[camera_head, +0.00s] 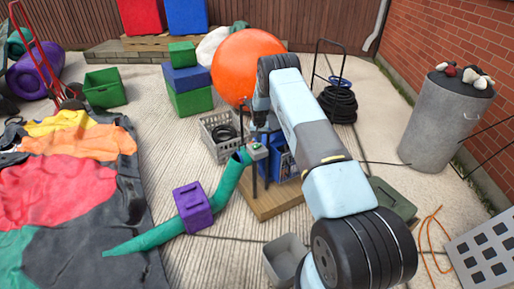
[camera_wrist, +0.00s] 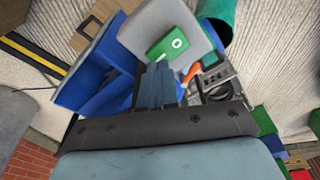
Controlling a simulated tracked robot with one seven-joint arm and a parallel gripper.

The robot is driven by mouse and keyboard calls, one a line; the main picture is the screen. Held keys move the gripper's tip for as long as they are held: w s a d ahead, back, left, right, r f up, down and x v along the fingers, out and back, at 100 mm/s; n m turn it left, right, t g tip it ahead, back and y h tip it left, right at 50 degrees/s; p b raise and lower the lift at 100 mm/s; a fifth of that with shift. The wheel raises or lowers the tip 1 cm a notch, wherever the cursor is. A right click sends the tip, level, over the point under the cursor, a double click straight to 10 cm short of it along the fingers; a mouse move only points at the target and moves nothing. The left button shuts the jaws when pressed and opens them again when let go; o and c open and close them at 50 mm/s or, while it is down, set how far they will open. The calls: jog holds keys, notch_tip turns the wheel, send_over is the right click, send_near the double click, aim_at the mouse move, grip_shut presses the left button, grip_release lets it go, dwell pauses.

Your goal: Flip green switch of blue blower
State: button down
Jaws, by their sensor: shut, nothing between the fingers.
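The blue blower (camera_head: 284,165) stands on a wooden board in the middle of the head view, partly behind my arm. Its blue housing (camera_wrist: 102,68) fills the left of the wrist view. A light grey box carries the green switch (camera_wrist: 168,44), a green rectangle with a white ring mark. The grey box (camera_head: 257,152) also shows in the head view, beside the blower. My gripper (camera_wrist: 160,70) is shut and empty, its blue-grey fingertips just below the green switch in the wrist view. I cannot tell whether they touch it.
A green tube (camera_head: 222,188) runs from the blower to the deflated castle (camera_head: 60,190) at left. An orange part (camera_wrist: 191,71) lies close right of my fingertips. A purple box (camera_head: 192,207), grey crate (camera_head: 222,135) and orange ball (camera_head: 235,65) stand around the blower.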

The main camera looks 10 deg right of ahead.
jog(key=shift+f, duration=0.8)
dwell(0.6)
jog(key=shift+r, duration=3.5)
jog(key=shift+r, duration=0.1)
